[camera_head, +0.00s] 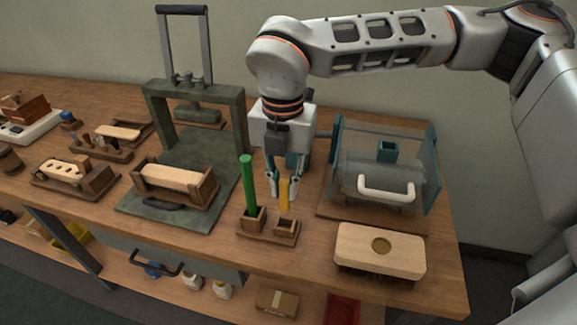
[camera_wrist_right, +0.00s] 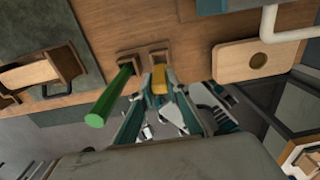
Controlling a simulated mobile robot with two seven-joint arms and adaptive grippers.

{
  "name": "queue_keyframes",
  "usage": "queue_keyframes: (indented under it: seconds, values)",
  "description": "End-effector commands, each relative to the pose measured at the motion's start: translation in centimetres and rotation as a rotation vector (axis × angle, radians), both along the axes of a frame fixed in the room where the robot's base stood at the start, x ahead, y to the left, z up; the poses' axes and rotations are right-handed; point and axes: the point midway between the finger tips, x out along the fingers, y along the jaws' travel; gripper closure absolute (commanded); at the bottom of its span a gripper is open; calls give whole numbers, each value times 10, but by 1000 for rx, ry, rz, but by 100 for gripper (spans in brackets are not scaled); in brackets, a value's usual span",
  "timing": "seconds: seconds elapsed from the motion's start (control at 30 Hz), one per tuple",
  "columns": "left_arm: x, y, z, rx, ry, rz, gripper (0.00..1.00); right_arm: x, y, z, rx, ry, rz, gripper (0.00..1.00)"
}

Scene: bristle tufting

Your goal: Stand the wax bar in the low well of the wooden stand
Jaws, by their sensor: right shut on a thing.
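The yellow wax bar (camera_head: 284,191) is upright between the fingertips of my right gripper (camera_head: 283,188), which is shut on it. The bar also shows in the right wrist view (camera_wrist_right: 159,80). The wooden stand (camera_head: 262,238) is near the table's front edge, with a taller well at left and a low well (camera_head: 286,226) at right. The bar's lower end is over or at the low well's mouth; I cannot tell whether it is inside. A green rod (camera_head: 247,180) stands in the left well and also shows in the right wrist view (camera_wrist_right: 108,97). My left gripper is not in view.
A grey-green press (camera_head: 154,120) stands behind and left, with a wooden holder (camera_head: 173,183) on its base. A teal-sided clear case (camera_head: 430,175) with a white handle is at right. A pale wooden block with a round hole (camera_head: 352,244) lies at front right.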

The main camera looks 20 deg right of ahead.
Motion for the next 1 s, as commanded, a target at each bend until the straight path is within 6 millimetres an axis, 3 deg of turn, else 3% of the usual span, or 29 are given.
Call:
queue_keyframes:
  seconds: [0.53, 1.0]
  values:
    - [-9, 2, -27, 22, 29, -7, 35, 0, 0, -40, -1, 4, 1, 100]
    - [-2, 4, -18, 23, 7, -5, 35, 0, 0, -41, -1, -1, 0, 100]
